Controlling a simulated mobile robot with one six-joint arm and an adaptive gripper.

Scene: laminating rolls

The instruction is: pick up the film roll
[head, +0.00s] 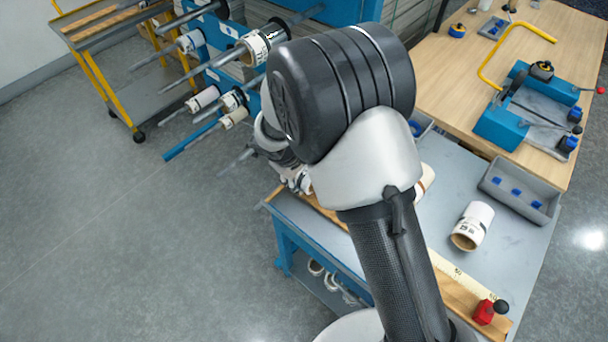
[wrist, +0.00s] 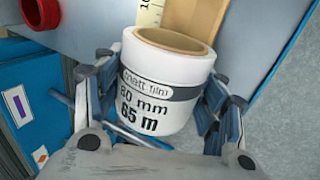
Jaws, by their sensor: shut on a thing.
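The film roll (wrist: 165,85) is white with a brown cardboard core and a grey label band reading "matt film 80 mm 65 m". In the wrist view it sits between the two fingers of my gripper (wrist: 158,92), which is shut on it from both sides. Its open end faces up and away in that view. In the head view my gripper (head: 296,180) is near the left edge of the grey-topped table, mostly hidden behind my arm. I cannot make out the held roll there, nor tell whether it touches the table.
A rack with rolls on rods (head: 250,48) is at the upper left. A red knob (head: 485,312) is at the front right. Open floor lies left.

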